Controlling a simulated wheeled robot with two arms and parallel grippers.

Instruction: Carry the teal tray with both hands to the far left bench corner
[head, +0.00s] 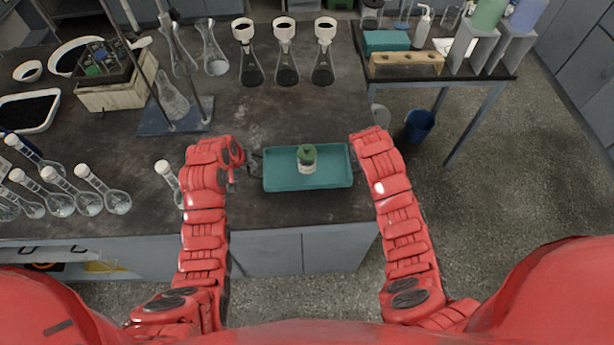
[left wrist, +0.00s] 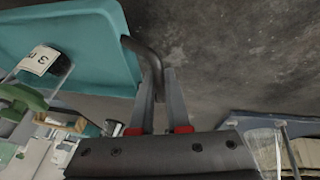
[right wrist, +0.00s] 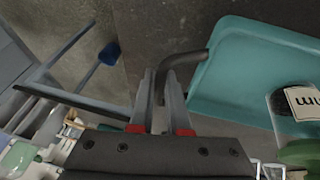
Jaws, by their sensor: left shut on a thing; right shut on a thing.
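The teal tray (head: 282,183) is at the right front part of the dark bench top, level, with a green-capped jar (head: 307,160) standing upright in it. My left gripper (head: 255,163) is at the tray's left end. In the left wrist view its fingers (left wrist: 160,90) are shut on the dark handle of the tray (left wrist: 70,30). In the right wrist view my right gripper's fingers (right wrist: 160,88) are shut on the other dark handle of the tray (right wrist: 240,60). In the head view the right fingertips are hidden behind my arm. Whether the tray touches the bench is unclear.
A retort stand on a blue base (head: 176,118) stands left of centre. Several round flasks (head: 88,203) fill the left front, and one (head: 170,180) is beside my left arm. A wooden crate (head: 108,95) and white tray (head: 28,112) are at far left. Three funnel flasks (head: 286,70) stand behind.

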